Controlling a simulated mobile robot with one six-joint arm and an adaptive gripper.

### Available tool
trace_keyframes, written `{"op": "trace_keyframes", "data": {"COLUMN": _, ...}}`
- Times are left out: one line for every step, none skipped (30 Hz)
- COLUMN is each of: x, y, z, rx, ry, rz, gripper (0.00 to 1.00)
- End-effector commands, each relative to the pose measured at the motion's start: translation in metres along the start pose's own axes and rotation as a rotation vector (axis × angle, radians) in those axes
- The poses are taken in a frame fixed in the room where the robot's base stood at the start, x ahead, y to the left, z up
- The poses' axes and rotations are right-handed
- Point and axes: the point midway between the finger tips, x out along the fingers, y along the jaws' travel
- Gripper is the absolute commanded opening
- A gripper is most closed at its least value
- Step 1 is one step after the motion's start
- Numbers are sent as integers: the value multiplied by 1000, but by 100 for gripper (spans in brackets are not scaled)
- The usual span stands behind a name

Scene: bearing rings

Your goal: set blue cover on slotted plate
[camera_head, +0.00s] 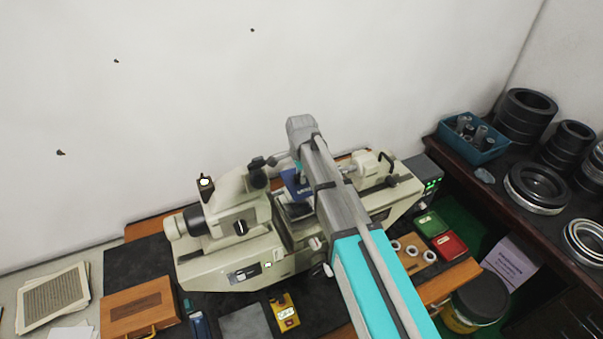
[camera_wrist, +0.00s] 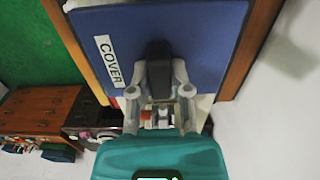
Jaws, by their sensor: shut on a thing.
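The blue cover (camera_wrist: 200,35) fills the upper part of the wrist view, a flat panel with a white label reading COVER. My gripper (camera_wrist: 158,70) is shut on it, with the dark fingertip pad against its face near the lower edge. In the head view a small part of the blue cover (camera_head: 292,182) shows left of my arm, in front of the cream machine's middle; my arm hides the rest and the gripper. I cannot make out for certain which surface is the slotted plate; a plain grey plate (camera_head: 245,324) lies on the dark mat at the front.
The long cream measuring machine (camera_head: 222,268) stands across the bench against the white wall. A wooden box (camera_head: 138,306) and a yellow device (camera_head: 284,312) are in front. White rings on a board (camera_head: 411,250) and green and red boxes are at right. Black rings (camera_head: 525,112) crowd the right-hand shelf.

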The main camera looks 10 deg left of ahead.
Motion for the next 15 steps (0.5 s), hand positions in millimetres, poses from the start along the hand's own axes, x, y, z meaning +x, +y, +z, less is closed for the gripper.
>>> {"op": "trace_keyframes", "data": {"x": 0, "y": 0, "z": 0, "rx": 0, "ry": 0, "rz": 0, "gripper": 0}}
{"op": "trace_keyframes", "data": {"x": 0, "y": 0, "z": 0, "rx": 0, "ry": 0, "rz": 0, "gripper": 0}}
{"op": "trace_keyframes", "data": {"x": 0, "y": 0, "z": 0, "rx": 0, "ry": 0, "rz": 0, "gripper": 0}}
{"op": "trace_keyframes", "data": {"x": 0, "y": 0, "z": 0, "rx": 0, "ry": 0, "rz": 0, "gripper": 0}}
{"op": "trace_keyframes", "data": {"x": 0, "y": 0, "z": 0, "rx": 0, "ry": 0, "rz": 0, "gripper": 0}}
{"op": "trace_keyframes", "data": {"x": 0, "y": 0, "z": 0, "rx": 0, "ry": 0, "rz": 0, "gripper": 0}}
{"op": "trace_keyframes", "data": {"x": 0, "y": 0, "z": 0, "rx": 0, "ry": 0, "rz": 0, "gripper": 0}}
{"op": "trace_keyframes", "data": {"x": 1, "y": 0, "z": 1, "rx": 0, "ry": 0, "rz": 0, "gripper": 0}}
{"op": "trace_keyframes", "data": {"x": 1, "y": 0, "z": 1, "rx": 0, "ry": 0, "rz": 0, "gripper": 0}}
{"op": "trace_keyframes", "data": {"x": 2, "y": 0, "z": 1, "rx": 0, "ry": 0, "rz": 0, "gripper": 0}}
{"op": "trace_keyframes", "data": {"x": 3, "y": 0, "z": 1, "rx": 0, "ry": 0, "rz": 0, "gripper": 0}}
{"op": "trace_keyframes", "data": {"x": 4, "y": 0, "z": 1, "rx": 0, "ry": 0, "rz": 0, "gripper": 0}}
{"op": "trace_keyframes", "data": {"x": 6, "y": 0, "z": 1, "rx": 0, "ry": 0, "rz": 0, "gripper": 0}}
{"op": "trace_keyframes", "data": {"x": 7, "y": 0, "z": 1, "rx": 0, "ry": 0, "rz": 0, "gripper": 0}}
{"op": "trace_keyframes", "data": {"x": 9, "y": 0, "z": 1, "rx": 0, "ry": 0, "rz": 0, "gripper": 0}}
